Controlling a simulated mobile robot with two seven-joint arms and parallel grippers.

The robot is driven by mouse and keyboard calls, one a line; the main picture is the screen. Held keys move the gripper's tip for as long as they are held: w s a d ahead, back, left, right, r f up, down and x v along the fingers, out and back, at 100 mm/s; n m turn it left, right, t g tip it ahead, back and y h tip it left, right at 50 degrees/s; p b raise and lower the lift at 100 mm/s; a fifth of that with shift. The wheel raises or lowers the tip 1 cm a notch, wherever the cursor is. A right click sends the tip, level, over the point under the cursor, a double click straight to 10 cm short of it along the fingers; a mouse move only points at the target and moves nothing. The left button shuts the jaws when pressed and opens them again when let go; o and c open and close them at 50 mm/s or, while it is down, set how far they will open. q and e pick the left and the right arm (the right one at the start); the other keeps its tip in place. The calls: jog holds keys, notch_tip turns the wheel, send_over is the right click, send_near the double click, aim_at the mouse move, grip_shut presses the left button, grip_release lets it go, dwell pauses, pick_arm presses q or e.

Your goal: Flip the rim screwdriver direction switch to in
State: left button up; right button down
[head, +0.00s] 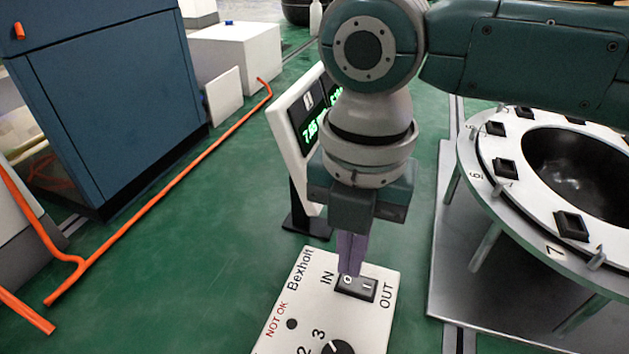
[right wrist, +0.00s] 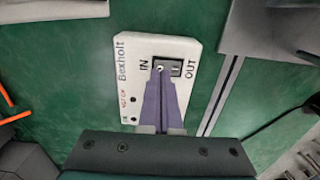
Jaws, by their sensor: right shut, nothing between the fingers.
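The white screwdriver control box marked Bexholt (head: 316,290) lies on the green surface. Its black rocker switch (head: 357,288) sits between the labels IN and OUT, and also shows in the right wrist view (right wrist: 175,68). My right gripper (head: 349,272) is shut and empty, pointing down. Its fingertips are at the IN end of the rocker and cover part of it; I cannot tell for certain whether they touch. In the right wrist view the closed purple fingers (right wrist: 160,75) reach the same end. My left gripper is not in view.
A display with green digits (head: 308,130) stands behind the box, partly hidden by my right arm. A round rack with numbered black sockets (head: 505,168) stands on a grey plate at the right. Orange tubing (head: 170,190) and a blue cabinet (head: 115,100) are at the left.

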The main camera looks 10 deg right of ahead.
aim_at(347, 279)
jog(key=shift+f+b, duration=0.6)
jog(key=shift+f, duration=0.35)
dwell(0.7)
jog(key=shift+r, duration=0.15)
notch_tip(347, 279, up, 7)
jog(key=p, duration=0.7)
jog(key=shift+p, duration=0.4)
